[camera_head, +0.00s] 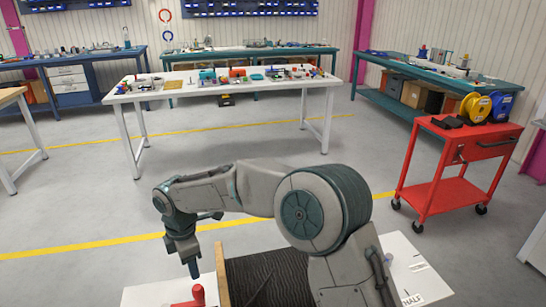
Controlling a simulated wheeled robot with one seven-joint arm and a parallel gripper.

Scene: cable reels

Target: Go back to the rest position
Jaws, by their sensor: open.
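My arm reaches to the left across the lower middle of the head view. Its end, my gripper (193,270), points down at the lower left, above or close to a red object (190,299) on a white surface (140,295). The red object is cut off by the bottom edge of the picture. I cannot tell whether the gripper touches it. No object shows between the fingers, which are small in the picture.
A dark ribbed panel (268,280) with a wooden edge lies beside the white surface. A red cart (432,192) with yellow (475,106) and blue (502,106) reels stands at right. A white table (150,94) with small items stands behind. Grey floor lies between.

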